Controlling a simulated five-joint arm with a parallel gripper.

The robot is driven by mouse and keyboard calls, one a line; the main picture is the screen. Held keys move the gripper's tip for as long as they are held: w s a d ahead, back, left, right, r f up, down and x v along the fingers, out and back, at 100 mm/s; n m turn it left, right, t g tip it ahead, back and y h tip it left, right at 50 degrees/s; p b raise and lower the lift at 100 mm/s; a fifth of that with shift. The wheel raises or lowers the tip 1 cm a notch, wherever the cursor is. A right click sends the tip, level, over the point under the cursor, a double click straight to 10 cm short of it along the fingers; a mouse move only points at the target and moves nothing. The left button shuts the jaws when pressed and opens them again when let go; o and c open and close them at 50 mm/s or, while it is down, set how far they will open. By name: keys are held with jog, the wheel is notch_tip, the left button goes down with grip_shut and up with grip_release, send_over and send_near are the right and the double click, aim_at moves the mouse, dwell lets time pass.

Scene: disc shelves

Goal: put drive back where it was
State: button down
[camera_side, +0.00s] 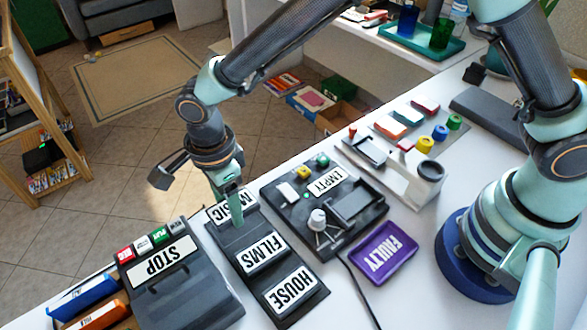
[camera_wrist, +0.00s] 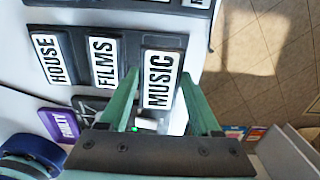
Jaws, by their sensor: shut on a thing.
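The drive labelled MUSIC (camera_side: 247,200) is a dark slab with a white label, at the far end of the dark rack (camera_side: 275,284). In the wrist view the MUSIC drive (camera_wrist: 161,80) lies between my fingers. My gripper (camera_side: 238,217) points down and is shut on it; its fingers (camera_wrist: 159,78) hide part of the label in the side view. The FILMS drive (camera_side: 262,254) and HOUSE drive (camera_side: 290,289) sit in line beside it. I cannot tell whether the MUSIC drive is fully seated or slightly raised.
A dark dock with an EMPTY label (camera_side: 327,182) stands right of the rack. A purple FAULTY tray (camera_side: 383,252) lies nearer the arm base. A dark STOP box (camera_side: 163,263) with coloured buttons stands left. A cable runs between rack and tray.

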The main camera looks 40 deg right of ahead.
jog(key=shift+f, duration=2)
jog(key=shift+f, duration=0.1)
jog(key=shift+c, duration=0.5)
grip_release()
jog(key=shift+f, duration=0.1)
